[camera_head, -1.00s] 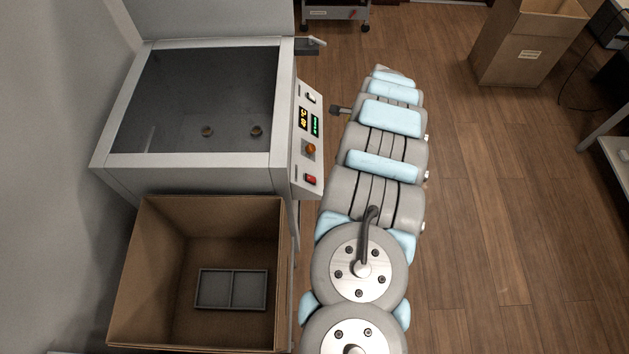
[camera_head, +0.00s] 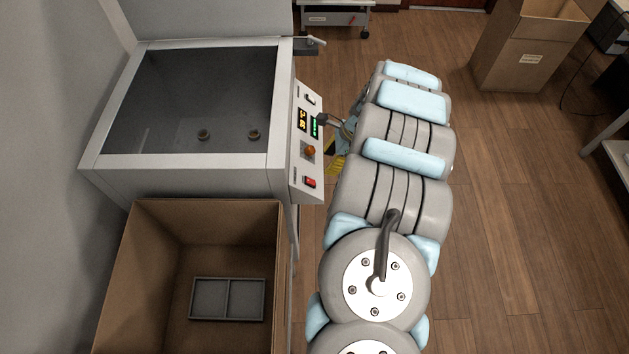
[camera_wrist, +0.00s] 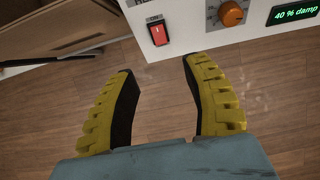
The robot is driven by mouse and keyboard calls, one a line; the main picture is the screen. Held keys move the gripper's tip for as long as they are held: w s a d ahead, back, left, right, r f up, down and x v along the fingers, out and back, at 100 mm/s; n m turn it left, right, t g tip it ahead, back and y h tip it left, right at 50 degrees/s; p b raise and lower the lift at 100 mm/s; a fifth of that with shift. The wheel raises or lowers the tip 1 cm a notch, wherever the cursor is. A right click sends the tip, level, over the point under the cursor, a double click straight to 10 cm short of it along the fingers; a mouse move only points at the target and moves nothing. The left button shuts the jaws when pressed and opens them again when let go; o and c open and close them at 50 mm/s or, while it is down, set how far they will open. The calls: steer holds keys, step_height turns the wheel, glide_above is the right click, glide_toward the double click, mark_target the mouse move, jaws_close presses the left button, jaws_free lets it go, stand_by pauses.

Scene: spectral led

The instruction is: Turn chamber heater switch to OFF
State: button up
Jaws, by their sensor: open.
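A red rocker switch (camera_head: 310,182) sits low on the front panel of the grey chamber (camera_head: 190,160). In the wrist view the red switch (camera_wrist: 158,32) shows a mark on its red face; the label above it is cut off. A second, pale switch (camera_head: 310,99) is at the panel's far end. I cannot read which is labelled chamber heater. My gripper (camera_wrist: 157,68) is open, with nothing between its yellow fingers. In the wrist view the red switch lies ahead of the gap, apart from the fingertips. In the head view the arm hides most of the gripper.
An orange knob (camera_head: 310,151) and two lit displays (camera_head: 302,119) share the panel. An open cardboard box (camera_head: 145,290) with a grey divided tray (camera_head: 228,299) stands before the chamber. Another box (camera_head: 520,60) is at back right.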

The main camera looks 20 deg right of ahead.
mark_target(313, 182)
steer(key=b+x, duration=0.1)
steer(key=x, duration=1)
steer(key=shift+f, duration=0.35)
